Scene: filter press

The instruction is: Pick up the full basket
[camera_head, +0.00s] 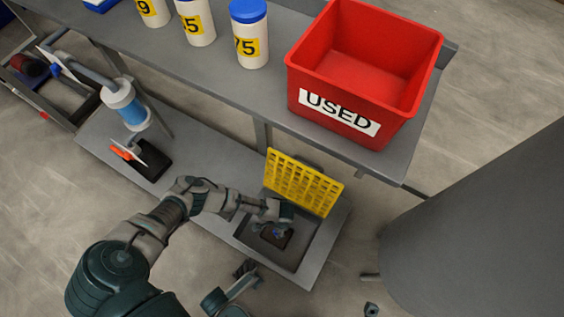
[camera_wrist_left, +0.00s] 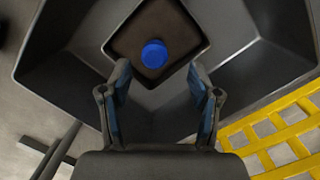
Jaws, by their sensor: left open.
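My left gripper (camera_head: 280,228) reaches down over a grey sunken basin (camera_head: 243,232) in the low bench. In the left wrist view, the left gripper (camera_wrist_left: 159,68) is open, with nothing between its fingers. Beyond the fingertips, a dark square recess or container (camera_wrist_left: 125,45) in the basin holds a round blue piece (camera_wrist_left: 154,54). A yellow lattice panel (camera_head: 305,182) stands tilted at the basin's back edge. It also shows at the right of the wrist view (camera_wrist_left: 275,130). I cannot tell which of these is the basket.
A red bin (camera_head: 365,60) labelled USED stands on the upper shelf (camera_head: 230,75), near a blue-lidded bottle (camera_head: 250,35) and other numbered bottles. A large grey rounded body (camera_head: 480,230) fills the right side.

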